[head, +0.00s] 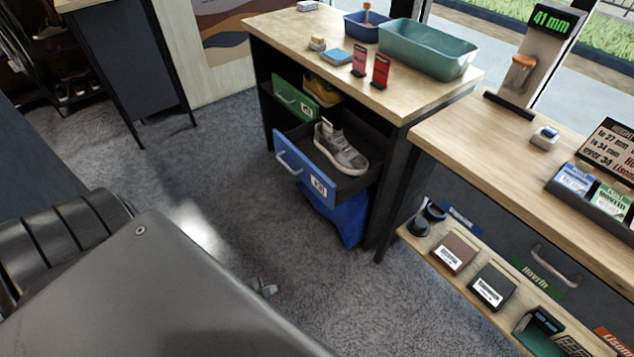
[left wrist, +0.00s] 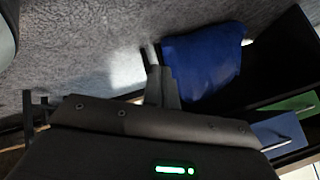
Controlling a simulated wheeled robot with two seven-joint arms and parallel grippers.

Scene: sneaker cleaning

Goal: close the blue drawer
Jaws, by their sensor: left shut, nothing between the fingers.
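The blue drawer (head: 306,172) stands pulled out of the cabinet, with a grey sneaker (head: 341,149) inside it. Its blue front has a pale bar handle and a white label. The blue front also shows at the lower right of the left wrist view (left wrist: 277,133). My left gripper (head: 266,289) is mostly hidden behind my own arm in the head view; only its tip shows, over the carpet, below and in front of the drawer, apart from it. In the left wrist view its fingers (left wrist: 152,58) are together and empty. My right gripper is not in view.
A green drawer (head: 297,101) above is also partly open, with something yellow in it. A blue bag-like thing (head: 338,217) is below the blue drawer. The cabinet top (head: 290,25) holds a teal basin (head: 427,50). Carpet (head: 200,150) in front is clear.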

